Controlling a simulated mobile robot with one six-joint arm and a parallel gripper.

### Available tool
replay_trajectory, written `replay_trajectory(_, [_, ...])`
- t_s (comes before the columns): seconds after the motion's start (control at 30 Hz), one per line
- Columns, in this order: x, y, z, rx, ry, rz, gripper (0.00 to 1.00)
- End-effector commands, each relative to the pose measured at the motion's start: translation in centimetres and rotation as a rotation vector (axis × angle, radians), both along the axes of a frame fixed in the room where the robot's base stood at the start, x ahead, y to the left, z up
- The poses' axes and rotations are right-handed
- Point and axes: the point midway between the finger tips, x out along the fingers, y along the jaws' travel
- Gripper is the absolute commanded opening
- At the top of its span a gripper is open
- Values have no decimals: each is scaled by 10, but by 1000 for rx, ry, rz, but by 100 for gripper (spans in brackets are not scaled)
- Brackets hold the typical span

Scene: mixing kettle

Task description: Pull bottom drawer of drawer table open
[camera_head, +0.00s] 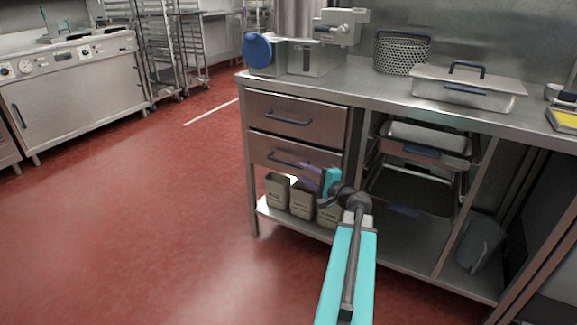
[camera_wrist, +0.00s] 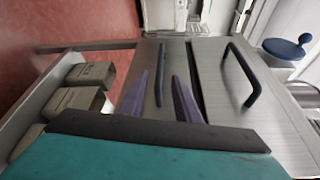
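The drawer table (camera_head: 352,72) is steel, with two stacked drawers on its left side. The bottom drawer (camera_head: 318,155) looks shut and has a dark blue bar handle (camera_head: 286,159). My gripper (camera_head: 307,170) is at the right part of the bottom drawer's front, low down. In the sideways wrist view, my two purple fingers (camera_wrist: 160,98) are spread apart, with the bottom drawer's handle (camera_wrist: 159,76) lined up between them. I cannot tell whether the fingertips reach past the handle. No contact shows.
The top drawer (camera_head: 330,120) is shut above, its handle (camera_wrist: 241,75) beside my fingers in the wrist view. Several beige containers (camera_head: 302,201) stand on the shelf below. A mixer and a lidded pan (camera_head: 468,88) stand on the tabletop. The red floor at left is clear.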

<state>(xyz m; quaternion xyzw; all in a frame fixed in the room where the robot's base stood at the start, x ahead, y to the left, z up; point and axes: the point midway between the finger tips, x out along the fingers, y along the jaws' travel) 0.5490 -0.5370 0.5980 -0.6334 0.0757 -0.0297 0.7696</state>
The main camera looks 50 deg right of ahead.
Motion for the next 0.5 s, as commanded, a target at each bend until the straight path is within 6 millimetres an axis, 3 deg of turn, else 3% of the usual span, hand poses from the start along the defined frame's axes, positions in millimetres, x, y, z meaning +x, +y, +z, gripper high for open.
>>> replay_trajectory(0.5, [72,-11,-7,0,0,2,29])
